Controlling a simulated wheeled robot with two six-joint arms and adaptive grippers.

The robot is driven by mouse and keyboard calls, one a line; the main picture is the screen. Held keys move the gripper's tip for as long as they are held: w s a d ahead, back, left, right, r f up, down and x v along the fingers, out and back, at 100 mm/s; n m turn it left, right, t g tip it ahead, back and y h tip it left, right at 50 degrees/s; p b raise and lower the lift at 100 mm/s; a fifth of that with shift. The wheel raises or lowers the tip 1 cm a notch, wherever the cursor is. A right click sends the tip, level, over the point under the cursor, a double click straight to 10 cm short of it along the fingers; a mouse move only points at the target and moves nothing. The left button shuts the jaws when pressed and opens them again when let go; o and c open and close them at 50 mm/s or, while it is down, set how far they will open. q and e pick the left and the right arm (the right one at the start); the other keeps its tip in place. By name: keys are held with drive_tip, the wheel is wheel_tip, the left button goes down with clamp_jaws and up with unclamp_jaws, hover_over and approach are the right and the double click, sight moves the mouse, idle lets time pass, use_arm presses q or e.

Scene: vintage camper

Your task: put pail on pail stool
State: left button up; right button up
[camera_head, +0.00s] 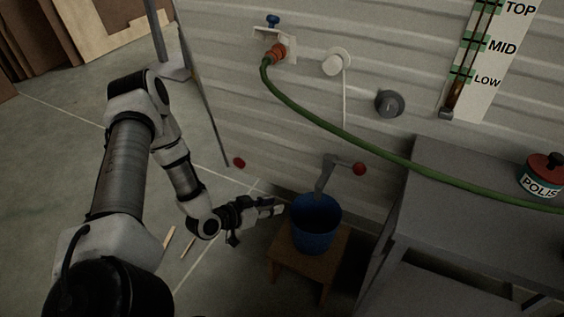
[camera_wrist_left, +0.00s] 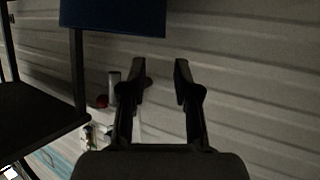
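The blue pail (camera_head: 315,232) is upright and appears to rest on the top of a small brown wooden stool (camera_head: 283,258) in the head view. Its open mouth faces up. My left gripper (camera_head: 279,208) is just left of the pail, near rim height in the picture, pointing right at it. I cannot tell whether it touches the pail. In the left wrist view its two fingers (camera_wrist_left: 161,75) are parted with nothing held between them. A flat blue surface (camera_wrist_left: 112,17) shows at the top there; I cannot tell what it is. My right gripper is not in view.
A grey lever with a red knob (camera_head: 359,168) stands just behind the pail by the ribbed wall. A grey bench (camera_head: 440,185) with a polish tin (camera_head: 541,177) is close on the right. A green hose (camera_head: 335,130) crosses above. Floor at left is mostly clear.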

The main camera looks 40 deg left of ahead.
use_arm(q)
drive_tip(key=d+f+g, duration=0.1)
drive_tip(key=s+d+f, duration=0.1)
drive_tip(key=d, duration=0.1)
drive_tip(key=d+f+g, duration=0.1)
drive_tip(key=d, duration=0.1)
drive_tip(key=shift+s+d+g, duration=0.15)
drive_tip(key=shift+s+g, duration=0.15)
drive_tip(key=s+d+f+g+y, duration=0.1)
drive_tip(key=s+d+g, duration=0.2)
drive_tip(key=s, duration=0.3)
drive_tip(key=s+d+f+n+g+y, duration=0.1)
drive_tip(key=s+d+f+g, duration=0.1)
drive_tip(key=s, duration=0.5)
drive_tip(key=s+d+f+n+g+y, duration=0.1)
drive_tip(key=s+d+f+g, duration=0.1)
drive_tip(key=s+d+g, duration=0.2)
drive_tip(key=shift+s+f+g, duration=0.25)
drive_tip(key=shift+s+g, duration=0.45)
drive_tip(key=shift+s, duration=0.45)
